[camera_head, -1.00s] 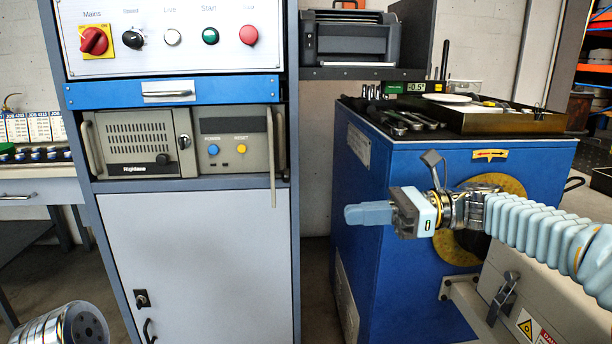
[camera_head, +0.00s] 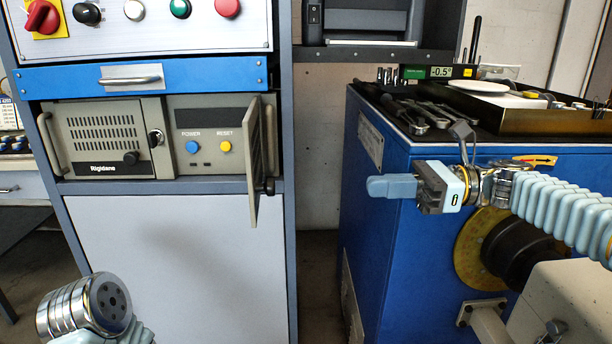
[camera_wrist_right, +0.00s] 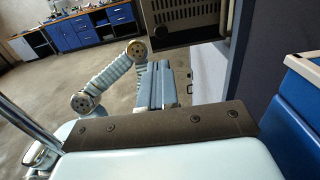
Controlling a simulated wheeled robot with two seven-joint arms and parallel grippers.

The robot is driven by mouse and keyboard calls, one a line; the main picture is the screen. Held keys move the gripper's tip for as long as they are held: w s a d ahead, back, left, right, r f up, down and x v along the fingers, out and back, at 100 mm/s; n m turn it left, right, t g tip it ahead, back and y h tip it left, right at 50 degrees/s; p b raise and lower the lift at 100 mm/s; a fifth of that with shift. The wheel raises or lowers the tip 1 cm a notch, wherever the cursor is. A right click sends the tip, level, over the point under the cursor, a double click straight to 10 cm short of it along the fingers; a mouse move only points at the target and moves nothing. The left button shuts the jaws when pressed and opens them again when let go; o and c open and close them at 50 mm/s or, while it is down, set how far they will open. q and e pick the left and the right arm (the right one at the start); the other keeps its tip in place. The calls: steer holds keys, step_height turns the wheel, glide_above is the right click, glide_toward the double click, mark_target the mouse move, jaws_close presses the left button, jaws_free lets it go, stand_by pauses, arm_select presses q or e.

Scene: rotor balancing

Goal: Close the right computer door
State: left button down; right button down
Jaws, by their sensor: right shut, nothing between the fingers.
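The computer (camera_head: 108,141) is a beige-grey rack case in the cabinet, with a vented left front and a right bay with blue and yellow buttons. Its right door (camera_head: 255,165) stands open, jutting forward from the case's right edge and seen at a steep angle. My right gripper (camera_head: 378,187) is shut and empty. It points left, to the right of the door and apart from it in the picture, in front of the blue machine. Its closed fingers also show in the right wrist view (camera_wrist_right: 157,84). My left arm shows at the lower left; its gripper is out of frame.
A blue drawer (camera_head: 145,77) and a switch panel (camera_head: 160,25) are above the computer. The blue machine (camera_head: 385,250) stands to the right, with tools and a tray (camera_head: 510,118) on top. A gap of bare wall (camera_head: 317,150) separates cabinet and machine.

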steer(key=a, duration=1.4)
steer(key=shift+w, duration=0.15)
steer(key=shift+b, duration=0.3)
